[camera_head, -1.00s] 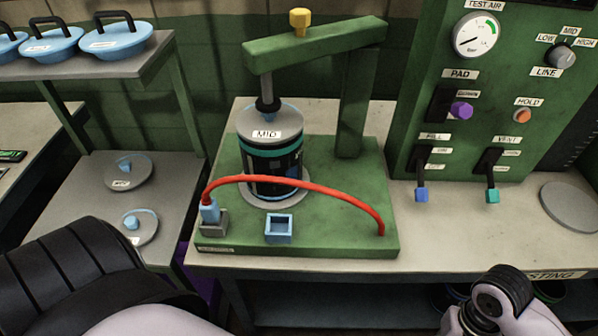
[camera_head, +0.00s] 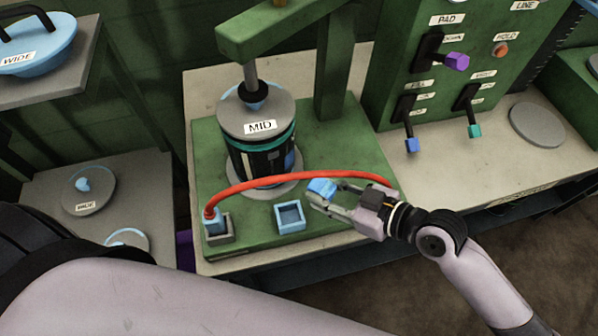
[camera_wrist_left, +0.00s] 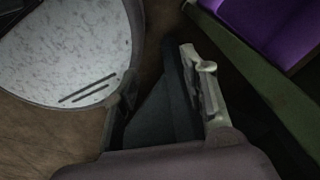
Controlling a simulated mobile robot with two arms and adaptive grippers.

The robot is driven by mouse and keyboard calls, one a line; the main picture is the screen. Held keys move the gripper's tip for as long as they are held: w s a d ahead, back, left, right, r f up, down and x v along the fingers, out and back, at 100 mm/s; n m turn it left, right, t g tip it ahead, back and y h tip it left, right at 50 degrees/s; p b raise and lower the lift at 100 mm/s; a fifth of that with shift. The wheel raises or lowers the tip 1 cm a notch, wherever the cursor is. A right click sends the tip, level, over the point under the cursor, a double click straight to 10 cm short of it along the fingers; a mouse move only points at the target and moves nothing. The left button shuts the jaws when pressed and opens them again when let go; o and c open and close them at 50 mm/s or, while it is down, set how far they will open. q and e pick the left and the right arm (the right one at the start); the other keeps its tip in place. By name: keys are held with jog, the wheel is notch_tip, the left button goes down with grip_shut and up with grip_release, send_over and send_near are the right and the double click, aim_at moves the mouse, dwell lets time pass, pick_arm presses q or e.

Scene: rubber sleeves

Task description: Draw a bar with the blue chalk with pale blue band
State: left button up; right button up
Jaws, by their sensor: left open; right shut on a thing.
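My right gripper (camera_head: 325,195) is shut on a small blue block (camera_head: 322,187) with lighter and darker blue faces. It holds the block above the green base, right of the square blue holder. The block may be the blue chalk; a pale blue band cannot be made out clearly. My left gripper (camera_wrist_left: 160,62) is open and empty in the left wrist view; its fingers are outside the head view. Below it, a round pale speckled surface (camera_wrist_left: 55,45) carries two short dark parallel lines.
The green base (camera_head: 345,150) bears a press over a dark cylinder labelled MID (camera_head: 262,160). A red hose (camera_head: 275,181) arches in front, close to my right gripper. The square blue holder (camera_head: 290,217) looks empty. A lever panel (camera_head: 440,90) stands behind right.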

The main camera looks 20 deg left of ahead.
aim_at(312, 181)
jog(key=shift+w+a, duration=0.1)
jog(key=shift+a, duration=0.05)
jog(key=shift+w+a+r+p, duration=0.1)
jog(key=shift+a+r+p, duration=0.1)
jog(key=shift+a, duration=0.15)
jog(key=shift+w+a+r+p, duration=0.1)
jog(key=shift+a+p, duration=0.1)
jog(key=shift+a, duration=0.1)
jog(key=shift+w+a+f, duration=0.1)
jog(key=shift+w+a, duration=0.15)
jog(key=shift+a, duration=0.6)
jog(key=shift+w+a+f, duration=0.1)
jog(key=shift+w+a, duration=0.1)
jog(key=shift+a, duration=0.6)
pick_arm(q)
jog(key=d, duration=0.1)
jog(key=d+r, duration=0.1)
jog(key=d, duration=0.2)
jog(key=shift+s+r, duration=0.15)
jog(key=shift+s, duration=0.15)
jog(key=shift+a, duration=0.3)
pick_arm(e)
jog(key=shift+w+a, duration=0.15)
jog(key=shift+a, duration=0.25)
jog(key=shift+w+a, duration=0.15)
jog(key=shift+a, duration=0.4)
